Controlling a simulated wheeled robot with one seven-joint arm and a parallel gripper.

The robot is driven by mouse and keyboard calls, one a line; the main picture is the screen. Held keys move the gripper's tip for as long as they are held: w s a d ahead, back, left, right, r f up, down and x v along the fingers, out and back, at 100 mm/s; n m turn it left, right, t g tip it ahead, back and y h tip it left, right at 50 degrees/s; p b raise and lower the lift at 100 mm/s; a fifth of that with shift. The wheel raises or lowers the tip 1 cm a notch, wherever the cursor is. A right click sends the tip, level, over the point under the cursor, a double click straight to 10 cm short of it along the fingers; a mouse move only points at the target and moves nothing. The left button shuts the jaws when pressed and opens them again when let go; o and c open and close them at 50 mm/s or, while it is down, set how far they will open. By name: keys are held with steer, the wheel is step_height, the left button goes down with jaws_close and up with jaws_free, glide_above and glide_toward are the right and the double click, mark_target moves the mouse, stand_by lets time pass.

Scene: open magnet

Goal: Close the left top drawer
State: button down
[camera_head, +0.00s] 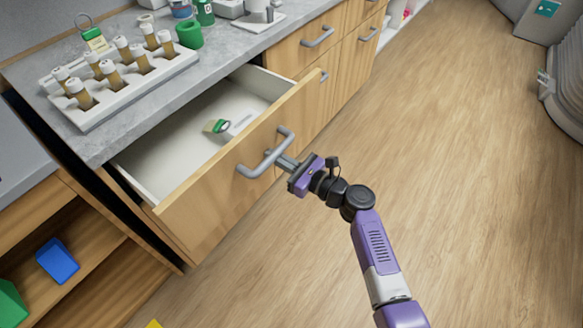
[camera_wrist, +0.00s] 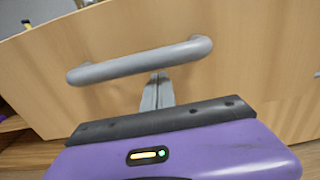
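The left top drawer (camera_head: 222,180) is pulled out from under the grey counter, with its pale inside showing. Its wooden front also fills much of the wrist view (camera_wrist: 240,75). The drawer's grey bar handle (camera_head: 262,158) crosses the wrist view (camera_wrist: 140,62). My gripper (camera_head: 281,159) is at the drawer front, close to the handle's right part. In the wrist view its two fingers (camera_wrist: 157,84) lie together, just below the bar and pointing at the front. They are not around the bar. Whether the tips touch the front or the bar I cannot tell.
A small green and white item (camera_head: 217,126) lies in the drawer. A white rack (camera_head: 120,85) of brown vials stands on the counter (camera_head: 115,140). Open shelves at lower left hold a blue block (camera_head: 57,260) and a green one (camera_head: 10,304). The wooden floor (camera_head: 450,160) at right is clear.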

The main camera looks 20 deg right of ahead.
mark_target(218, 128)
steer(key=b+x, duration=0.5)
steer(key=x, duration=0.5)
steer(key=b+x, duration=0.5)
steer(key=x, duration=0.4)
steer(key=shift+w+a+f, duration=0.25)
steer(key=shift+b+x, duration=0.7)
steer(key=shift+x, duration=0.25)
steer(key=shift+w+a+r, duration=0.1)
steer(key=shift+w+r, duration=0.05)
steer(key=shift+r, duration=0.25)
